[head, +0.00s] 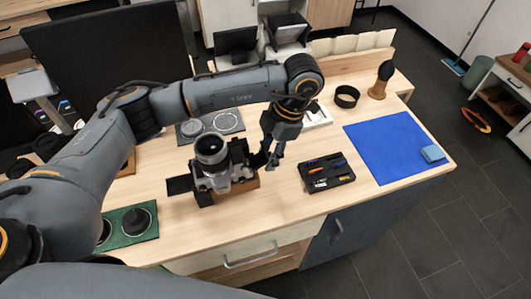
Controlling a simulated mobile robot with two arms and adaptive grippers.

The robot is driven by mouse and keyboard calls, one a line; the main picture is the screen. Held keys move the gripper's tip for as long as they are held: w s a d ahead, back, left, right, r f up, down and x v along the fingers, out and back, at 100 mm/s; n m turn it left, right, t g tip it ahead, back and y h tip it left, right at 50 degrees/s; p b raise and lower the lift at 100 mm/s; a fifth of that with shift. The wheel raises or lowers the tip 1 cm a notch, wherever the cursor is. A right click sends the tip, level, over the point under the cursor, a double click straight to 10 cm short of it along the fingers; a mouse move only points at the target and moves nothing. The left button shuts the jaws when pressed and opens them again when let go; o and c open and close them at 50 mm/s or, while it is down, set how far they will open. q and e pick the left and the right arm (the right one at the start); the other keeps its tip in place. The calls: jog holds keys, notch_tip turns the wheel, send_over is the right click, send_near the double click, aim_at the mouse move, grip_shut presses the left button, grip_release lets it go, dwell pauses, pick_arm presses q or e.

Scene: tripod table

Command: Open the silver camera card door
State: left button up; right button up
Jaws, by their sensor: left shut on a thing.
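The silver camera (215,181) stands on the table on a small wooden block (248,184), its dark lens (210,148) pointing up and toward me. A dark flap sticks out on its left side. My left gripper (268,163) reaches down from above at the camera's right side. Its fingers are close together, shut at the camera's right edge, where the card door appears to be. The door is small and mostly hidden by the fingers, so how far it stands open cannot be told. My right gripper is not in view.
A black tray (310,184) with small coloured items lies right of the gripper. A blue mat (385,150) with a blue block (433,154) covers the right end. A green mat (148,232) with round dark parts lies front left. A grey mat (232,132) with discs lies behind the camera.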

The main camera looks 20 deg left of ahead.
pick_arm(q)
jog(key=g+y, duration=0.1)
jog(key=f+g+y, duration=0.1)
jog(key=y, duration=0.1)
jog(key=f+y+p, duration=0.1)
jog(key=shift+w+d+g, duration=0.3)
jog(key=shift+d+g, duration=0.05)
jog(key=shift+g, duration=0.05)
jog(key=shift+f+g+y, duration=0.4)
jog(key=shift+g+y, duration=0.1)
jog(key=shift+y, duration=0.3)
jog(key=shift+s+f+g+y, duration=0.1)
jog(key=shift+f+g+y, duration=0.3)
jog(key=shift+y, duration=0.3)
jog(key=shift+f, duration=0.1)
jog(key=o, duration=1.2)
jog(key=shift+a, duration=0.1)
notch_tip(320, 180, up, 10)
